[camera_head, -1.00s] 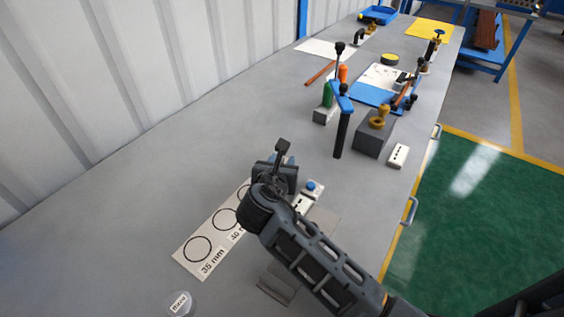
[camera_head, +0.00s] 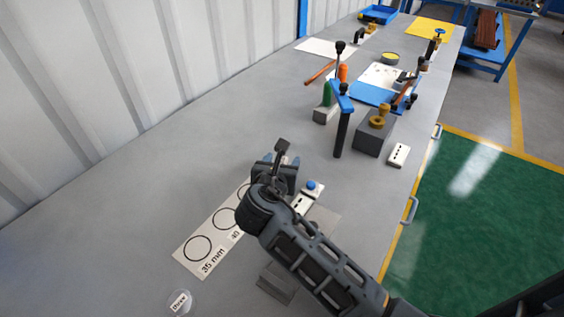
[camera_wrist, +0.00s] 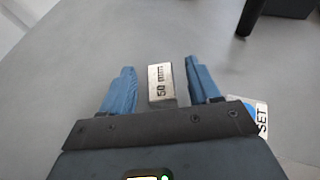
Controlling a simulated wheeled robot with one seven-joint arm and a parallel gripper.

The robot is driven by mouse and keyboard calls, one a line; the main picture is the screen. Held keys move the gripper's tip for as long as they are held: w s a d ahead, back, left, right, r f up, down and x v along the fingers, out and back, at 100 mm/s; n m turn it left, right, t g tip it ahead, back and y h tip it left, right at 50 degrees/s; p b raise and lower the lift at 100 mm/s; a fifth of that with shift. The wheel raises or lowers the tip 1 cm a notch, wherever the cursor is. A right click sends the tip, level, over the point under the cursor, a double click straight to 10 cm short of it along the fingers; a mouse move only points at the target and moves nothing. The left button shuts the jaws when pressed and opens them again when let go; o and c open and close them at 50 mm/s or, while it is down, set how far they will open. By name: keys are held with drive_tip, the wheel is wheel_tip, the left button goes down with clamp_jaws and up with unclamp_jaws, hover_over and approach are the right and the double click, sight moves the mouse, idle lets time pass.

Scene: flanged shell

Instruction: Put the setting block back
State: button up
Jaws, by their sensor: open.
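A small block marked "50 mm" (camera_wrist: 161,84) lies on the grey bench in the wrist view, between the two blue fingers of my gripper (camera_wrist: 160,66). The fingers are open, with a gap on each side of the block. In the head view my gripper (camera_head: 282,159) is low over the bench, just past the far end of the white size strip (camera_head: 211,256). The strip has printed circles and a "35 mm" label; its far end is hidden by my arm. The block cannot be made out in the head view.
A white device with a blue knob (camera_head: 311,186) is right of my gripper. A "SET" label (camera_wrist: 262,118) shows at right in the wrist view. A dark upright post (camera_head: 342,135) and a grey block with a brass part (camera_head: 374,138) stand beyond. The bench left of my gripper is clear.

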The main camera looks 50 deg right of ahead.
drive_tip(key=v, duration=1.1)
drive_tip(key=shift+s+a, duration=0.15)
